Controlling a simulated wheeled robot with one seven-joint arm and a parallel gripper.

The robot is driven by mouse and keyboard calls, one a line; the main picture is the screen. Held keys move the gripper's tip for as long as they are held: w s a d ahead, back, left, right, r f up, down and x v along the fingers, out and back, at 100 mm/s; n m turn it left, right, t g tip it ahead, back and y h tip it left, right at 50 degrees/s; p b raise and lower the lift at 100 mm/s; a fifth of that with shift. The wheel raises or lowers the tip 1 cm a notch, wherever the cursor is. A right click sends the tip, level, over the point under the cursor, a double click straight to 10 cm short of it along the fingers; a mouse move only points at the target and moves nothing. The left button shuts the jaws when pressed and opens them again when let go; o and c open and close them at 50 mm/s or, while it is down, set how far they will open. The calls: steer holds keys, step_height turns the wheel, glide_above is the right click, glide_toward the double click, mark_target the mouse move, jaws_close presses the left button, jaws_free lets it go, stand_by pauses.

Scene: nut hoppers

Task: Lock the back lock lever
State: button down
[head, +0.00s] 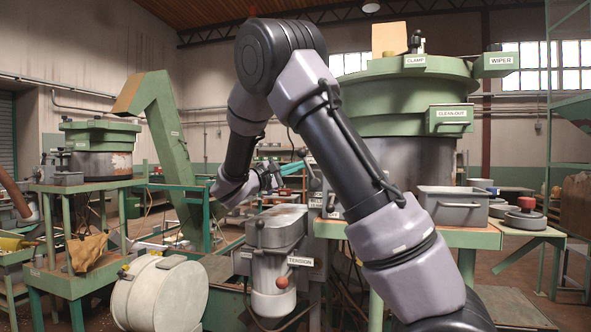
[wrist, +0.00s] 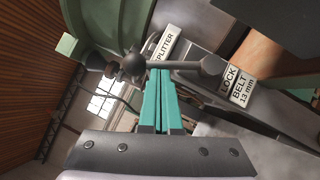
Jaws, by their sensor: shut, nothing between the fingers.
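My gripper (wrist: 162,75) shows two teal fingers pressed together in the wrist view, with nothing between them. Just past its tips is a dark metal lock lever (wrist: 180,66) with a round ball end, lying across the view beside a "LOCK BELT 13 mm" label (wrist: 238,85). The tips are at or very near the lever; I cannot tell whether they touch. In the head view my gripper (head: 292,168) is beyond the tension unit, beside small dark knobs (head: 314,184). The lever's pivot is not clear, and I cannot tell whether it is locked.
A "SPLITTER" label (wrist: 165,46) is near the lever. In the head view, the machine with the "TENSION" label (head: 300,261) and red knob stands below my arm. A green bowl hopper (head: 410,85) and a grey bin (head: 452,205) are at right. A green inclined conveyor (head: 170,140) rises at left.

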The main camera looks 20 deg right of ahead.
steer(key=s+d+r+m+g+y, duration=0.1)
steer(key=s+d+r+m+y, duration=0.1)
steer(key=d+m+y, duration=0.3)
steer(key=shift+s+r+m+g, duration=0.2)
steer(key=shift+s+m+g, duration=0.4)
steer(key=shift+m, duration=1.3)
steer(key=shift+s, duration=0.15)
